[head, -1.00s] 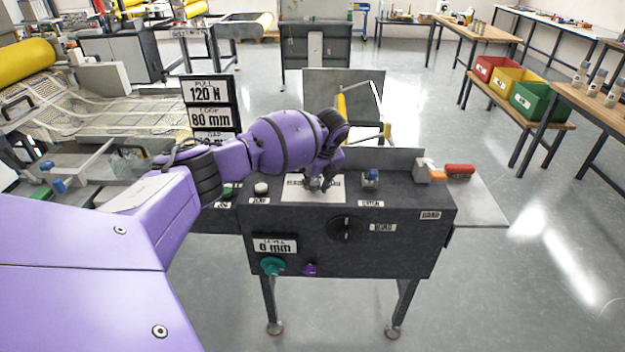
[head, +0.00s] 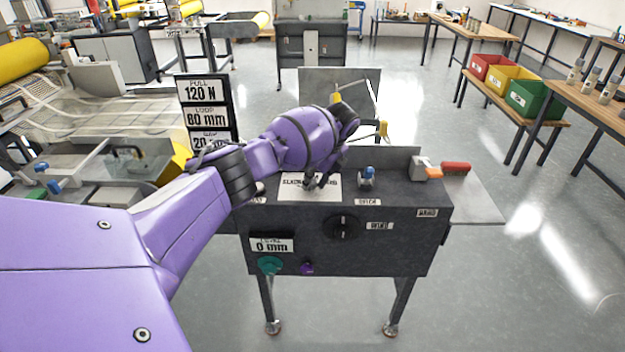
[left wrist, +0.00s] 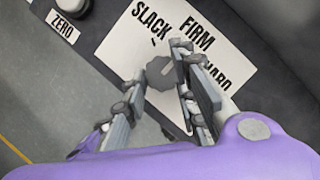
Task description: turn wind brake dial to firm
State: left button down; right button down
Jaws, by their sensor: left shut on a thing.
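The wind brake dial (left wrist: 158,74) is a small dark grey knob on a white plate (left wrist: 128,42) marked SLACK, FIRM and HARD. My left gripper (left wrist: 160,70) has its fingers on either side of the dial and is shut on it. In the head view, my left gripper (head: 318,182) points down at the white plate (head: 296,190) on top of the dark console (head: 385,250); there the fingers and wrist hide the dial. I cannot tell exactly which word the dial's mark faces. My right gripper is not in view.
A blue-topped switch (head: 367,177) stands right of the plate, with an orange-and-grey part (head: 425,169) beyond it. A black knob (head: 343,227) is on the console front. A sign (head: 205,115) stands behind my arm. A ZERO button (left wrist: 72,6) is beside the plate.

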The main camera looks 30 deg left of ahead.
pick_arm(q)
jog(key=shift+s+a+f, duration=0.3)
jog(key=shift+s, duration=0.05)
jog(key=c, duration=1.6)
grip_release()
jog(key=shift+o, duration=0.2)
jog(key=shift+r, duration=0.1)
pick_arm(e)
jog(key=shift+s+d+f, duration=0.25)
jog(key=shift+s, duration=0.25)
pick_arm(q)
jog(key=shift+r, duration=0.1)
jog(key=shift+w+d, duration=0.1)
jog(key=shift+d+r, duration=0.1)
jog(key=shift+r, duration=0.25)
jog(key=v, duration=1.1)
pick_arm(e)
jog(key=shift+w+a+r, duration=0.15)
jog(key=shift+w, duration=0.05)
